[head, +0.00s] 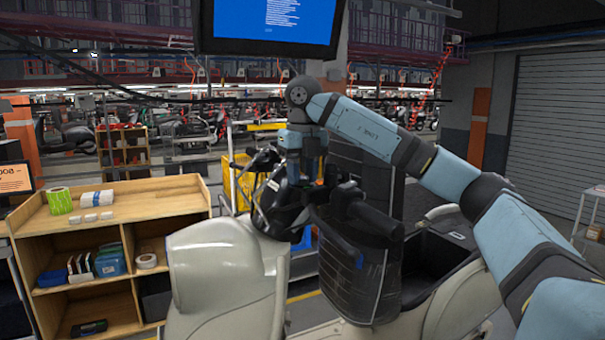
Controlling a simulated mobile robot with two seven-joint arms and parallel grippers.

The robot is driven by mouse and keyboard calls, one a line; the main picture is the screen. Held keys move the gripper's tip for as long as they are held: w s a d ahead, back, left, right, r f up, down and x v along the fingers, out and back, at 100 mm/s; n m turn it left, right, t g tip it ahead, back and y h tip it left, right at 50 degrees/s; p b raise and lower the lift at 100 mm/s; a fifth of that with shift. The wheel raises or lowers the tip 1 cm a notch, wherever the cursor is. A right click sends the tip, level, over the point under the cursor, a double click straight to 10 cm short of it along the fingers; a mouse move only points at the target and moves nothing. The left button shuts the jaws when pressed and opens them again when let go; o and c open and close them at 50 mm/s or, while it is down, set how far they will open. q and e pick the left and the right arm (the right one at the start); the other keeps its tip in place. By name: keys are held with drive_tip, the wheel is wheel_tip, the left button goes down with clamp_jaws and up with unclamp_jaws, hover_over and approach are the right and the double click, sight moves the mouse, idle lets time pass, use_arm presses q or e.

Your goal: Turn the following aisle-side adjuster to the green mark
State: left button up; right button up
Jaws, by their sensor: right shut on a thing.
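A cream scooter (222,270) with a dark seat or panel part (352,265) fills the lower middle of the head view. My right arm comes in from the right, and its gripper (305,180) points down at the dark handlebar area of the scooter. The gripper is shut on a small part there, taken to be the adjuster, mostly hidden by the fingers and the dark parts around it. I cannot make out a green mark or the adjuster's angle. My left gripper is not in view.
A wooden shelf unit (110,230) stands at the left, with a green roll (59,201) and a white roll (97,198) on top. A screen (268,25) hangs above. A yellow crate (240,180) is behind the scooter. A rolling door (560,130) is at the back right.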

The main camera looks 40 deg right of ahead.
sight(304, 178)
drive_tip(key=shift+r+m, duration=0.1)
drive_tip(key=shift+m, duration=0.6)
drive_tip(key=o, duration=0.9)
drive_tip(key=shift+o, duration=0.2)
drive_tip(key=shift+r, duration=0.1)
wheel_tip(304, 178, up, 14)
drive_tip(key=shift+s+f, duration=0.25)
drive_tip(key=shift+s, duration=0.05)
drive_tip(key=shift+a, duration=0.1)
idle(0.3)
